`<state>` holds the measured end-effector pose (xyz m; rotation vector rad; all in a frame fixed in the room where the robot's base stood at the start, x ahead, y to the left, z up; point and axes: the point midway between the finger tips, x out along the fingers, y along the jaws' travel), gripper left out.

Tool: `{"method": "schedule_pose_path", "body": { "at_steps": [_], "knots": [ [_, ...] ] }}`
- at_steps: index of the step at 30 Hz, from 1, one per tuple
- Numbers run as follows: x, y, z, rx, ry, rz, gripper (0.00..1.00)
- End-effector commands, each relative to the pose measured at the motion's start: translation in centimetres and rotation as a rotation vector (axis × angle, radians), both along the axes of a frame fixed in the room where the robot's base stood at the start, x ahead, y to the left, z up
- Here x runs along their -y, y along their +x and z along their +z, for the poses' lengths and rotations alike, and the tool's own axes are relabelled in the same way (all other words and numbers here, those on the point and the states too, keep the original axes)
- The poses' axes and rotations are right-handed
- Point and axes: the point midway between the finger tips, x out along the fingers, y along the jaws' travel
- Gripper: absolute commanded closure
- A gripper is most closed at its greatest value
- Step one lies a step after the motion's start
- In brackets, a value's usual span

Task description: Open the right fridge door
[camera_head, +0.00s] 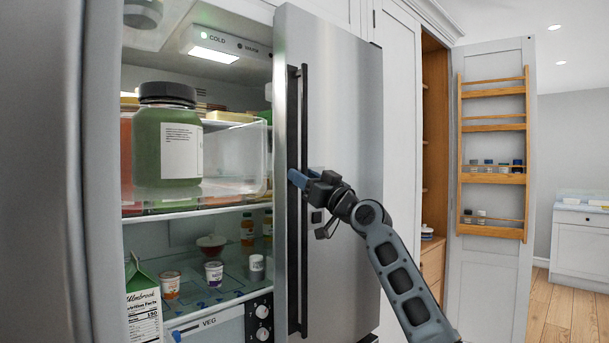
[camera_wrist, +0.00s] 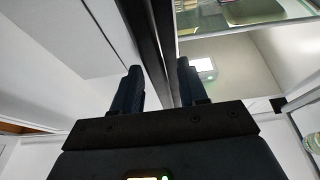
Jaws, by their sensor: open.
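The right fridge door (camera_head: 345,130) is a tall steel panel that stands partly open, its free left edge nearer to me than its right side. Its long dark vertical handle (camera_head: 304,250) runs near that left edge. My gripper (camera_head: 299,178) is at the handle, about halfway up. In the wrist view my open gripper (camera_wrist: 157,88) has its two fingers apart, with the dark handle (camera_wrist: 148,40) running between them. I cannot tell whether either finger touches it.
The lit fridge interior (camera_head: 195,235) shows left of the door, with a large green jar (camera_head: 167,140) and a carton (camera_head: 143,305). Another grey door panel (camera_head: 50,180) fills the left edge. An open cupboard door (camera_head: 490,260) with wooden racks stands at right, with wooden floor (camera_head: 570,315) beyond.

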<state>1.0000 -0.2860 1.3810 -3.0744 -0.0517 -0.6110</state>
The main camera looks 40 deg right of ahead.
Motion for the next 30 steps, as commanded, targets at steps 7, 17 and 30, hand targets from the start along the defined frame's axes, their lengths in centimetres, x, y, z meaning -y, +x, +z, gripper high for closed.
{"method": "schedule_pose_path", "body": {
  "at_steps": [7, 17, 30],
  "knots": [
    [-0.03, 0.1, 0.01, 0.0, 0.0, 0.0, 0.57],
    [-0.02, 0.08, 0.0, 0.0, 0.0, 0.0, 0.88],
    [-0.02, 0.08, -0.01, 0.0, 0.001, 0.0, 1.0]
  ]
}}
